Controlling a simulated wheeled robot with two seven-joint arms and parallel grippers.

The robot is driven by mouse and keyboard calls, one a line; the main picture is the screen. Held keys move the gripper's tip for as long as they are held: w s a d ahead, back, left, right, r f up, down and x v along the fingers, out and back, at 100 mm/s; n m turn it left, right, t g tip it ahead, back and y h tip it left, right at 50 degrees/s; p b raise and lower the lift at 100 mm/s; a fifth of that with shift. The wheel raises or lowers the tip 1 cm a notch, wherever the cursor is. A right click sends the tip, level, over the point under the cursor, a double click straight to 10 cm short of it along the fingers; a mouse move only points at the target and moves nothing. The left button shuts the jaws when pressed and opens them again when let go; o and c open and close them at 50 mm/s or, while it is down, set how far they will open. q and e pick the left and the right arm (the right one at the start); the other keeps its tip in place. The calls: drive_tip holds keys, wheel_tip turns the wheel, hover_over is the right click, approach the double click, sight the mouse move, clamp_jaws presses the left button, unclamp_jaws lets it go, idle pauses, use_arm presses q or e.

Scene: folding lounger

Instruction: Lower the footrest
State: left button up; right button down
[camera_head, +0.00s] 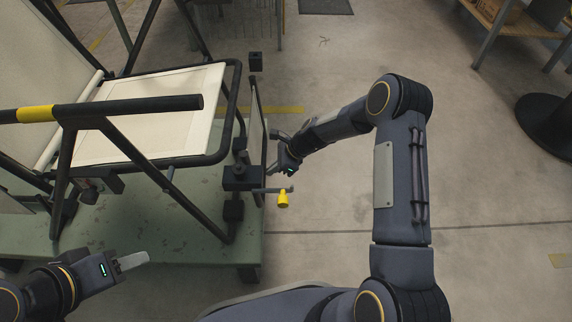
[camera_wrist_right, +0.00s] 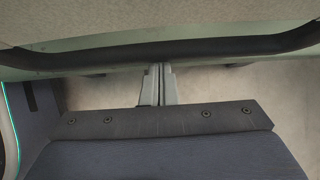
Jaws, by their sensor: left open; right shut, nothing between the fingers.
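The lounger has a black tube frame and a cream seat panel (camera_head: 150,112). At the seat's right end the footrest (camera_head: 258,128) shows nearly edge-on, a narrow black-framed panel that looks close to vertical. My right gripper (camera_head: 273,171) is beside the footrest's lower part, partly hidden by its own wrist. In the right wrist view its fingers (camera_wrist_right: 160,84) are shut and empty, with tips close to a black tube (camera_wrist_right: 165,54) below beige fabric; contact cannot be told. My left gripper (camera_head: 130,262) is open and empty at the lower left, over the green platform, away from the footrest.
The lounger stands on a green platform (camera_head: 150,218). A yellow knob (camera_head: 283,199) on a rod sticks out from the black bracket at its right edge. A black armrest bar with a yellow band (camera_head: 36,114) crosses the left. A round black base (camera_head: 548,120) stands far right. Floor between is clear.

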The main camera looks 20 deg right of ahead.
use_arm(q)
drive_tip(key=shift+r, duration=0.15)
use_arm(e)
drive_tip(key=shift+w+a+f, duration=0.1)
drive_tip(key=shift+w+a, duration=0.05)
drive_tip(key=shift+a, duration=0.3)
drive_tip(key=shift+w+a+f, duration=0.1)
drive_tip(key=shift+a, duration=0.35)
use_arm(q)
drive_tip(key=r+p, duration=0.1)
drive_tip(key=p, duration=0.1)
drive_tip(key=d+r+p, duration=0.1)
drive_tip(key=r, duration=0.1)
drive_tip(key=shift+r+p, duration=0.25)
drive_tip(key=shift+p, duration=0.1)
use_arm(e)
drive_tip(key=s+d+r, duration=0.3)
drive_tip(key=d+r, duration=0.2)
drive_tip(key=d, duration=0.6)
drive_tip(key=shift+d, duration=0.4)
